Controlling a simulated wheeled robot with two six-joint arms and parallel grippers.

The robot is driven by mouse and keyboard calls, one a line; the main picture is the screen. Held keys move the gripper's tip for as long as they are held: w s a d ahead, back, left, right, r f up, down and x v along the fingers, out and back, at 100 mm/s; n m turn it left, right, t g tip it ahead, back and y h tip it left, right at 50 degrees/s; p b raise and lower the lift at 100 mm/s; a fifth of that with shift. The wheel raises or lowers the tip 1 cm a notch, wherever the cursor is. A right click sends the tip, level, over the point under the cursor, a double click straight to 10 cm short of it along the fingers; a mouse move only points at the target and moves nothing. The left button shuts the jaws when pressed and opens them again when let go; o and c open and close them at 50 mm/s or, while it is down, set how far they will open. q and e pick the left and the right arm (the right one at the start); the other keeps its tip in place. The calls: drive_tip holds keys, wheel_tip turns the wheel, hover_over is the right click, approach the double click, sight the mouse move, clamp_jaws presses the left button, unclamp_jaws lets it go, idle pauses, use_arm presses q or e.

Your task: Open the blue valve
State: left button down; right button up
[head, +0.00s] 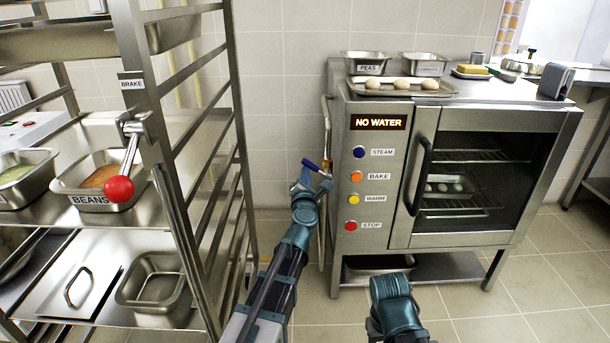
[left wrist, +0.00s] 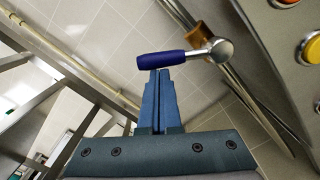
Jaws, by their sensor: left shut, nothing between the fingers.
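The blue valve (head: 311,165) is a lever with a blue handle on the pipe at the left side of the oven. In the left wrist view the blue handle (left wrist: 161,60) runs sideways from a silver hub on a brass body (left wrist: 200,36). My left gripper (head: 305,180) is at the valve; in the left wrist view its shut fingers (left wrist: 157,78) end right at the handle's free end, with nothing between them. I cannot tell whether the tips touch the handle. My right arm shows low in the head view, but its fingers do not show.
The steel oven (head: 338,220) shows a lit "NO WATER" sign (head: 378,122) above several coloured buttons. A wheeled-style steel rack (head: 165,150) with a red-knobbed brake lever (head: 119,188) stands at the left. Tiled floor lies between rack and oven.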

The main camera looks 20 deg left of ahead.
sight(313, 165)
use_arm(q)
drive_tip(key=shift+r, duration=0.1)
drive_tip(key=shift+w+d+r+m+p, duration=0.1)
drive_tip(key=shift+d+r+m+p, duration=0.15)
drive_tip(key=shift+r+m+p, duration=0.3)
drive_tip(key=shift+d+r+m+p, duration=0.25)
drive_tip(key=shift+m+p, duration=0.1)
drive_tip(key=shift+m, duration=0.3)
drive_tip(key=m, duration=0.1)
drive_tip(key=d+r+m+p, duration=0.1)
drive_tip(key=shift+w+r+m+p, duration=0.2)
drive_tip(key=shift+m+p, duration=0.1)
drive_tip(key=shift+m, duration=0.1)
drive_tip(key=shift+w+d+r+m+p, duration=0.2)
drive_tip(key=shift+d+r+m+p, duration=0.15)
drive_tip(key=shift+d+m, duration=0.3)
drive_tip(key=shift+w+d+r+m+p, duration=0.15)
drive_tip(key=shift+d+r+m+p, duration=0.2)
drive_tip(key=shift+d+m, duration=0.3)
drive_tip(key=shift+d, duration=0.1)
drive_tip(key=shift+f, duration=0.1)
